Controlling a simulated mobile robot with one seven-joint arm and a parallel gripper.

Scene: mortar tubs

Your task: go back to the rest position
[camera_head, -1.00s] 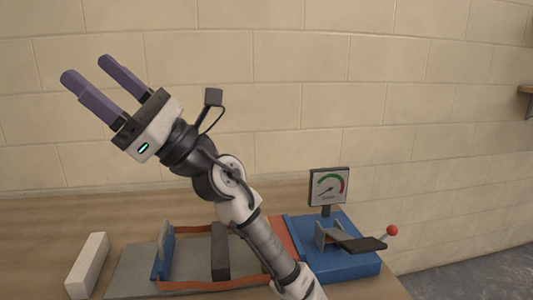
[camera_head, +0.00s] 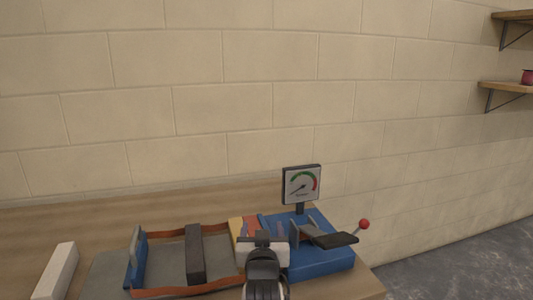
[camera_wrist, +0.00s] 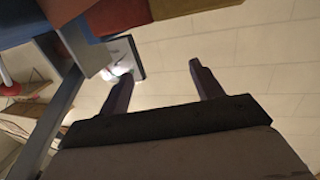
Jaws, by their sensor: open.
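My gripper (camera_wrist: 163,88) is open and empty in the wrist view, its two dark fingers apart with the block wall behind them. In the head view my arm rises from the bottom edge in front of the blue machine, and the fingers cannot be made out there. The blue machine (camera_head: 325,262) stands on the bench with a dial gauge (camera_head: 301,185) on a post and a lever ending in a red ball (camera_head: 364,224). The gauge also shows in the wrist view (camera_wrist: 122,60), close beyond one finger.
A grey bed with orange-brown side strips (camera_head: 190,291), a dark bar (camera_head: 195,255) and a blue upright plate (camera_head: 135,262) lies left of the machine. A pale block (camera_head: 56,272) lies farther left. Shelves (camera_head: 508,87) hang at right. The wall above the bench is clear.

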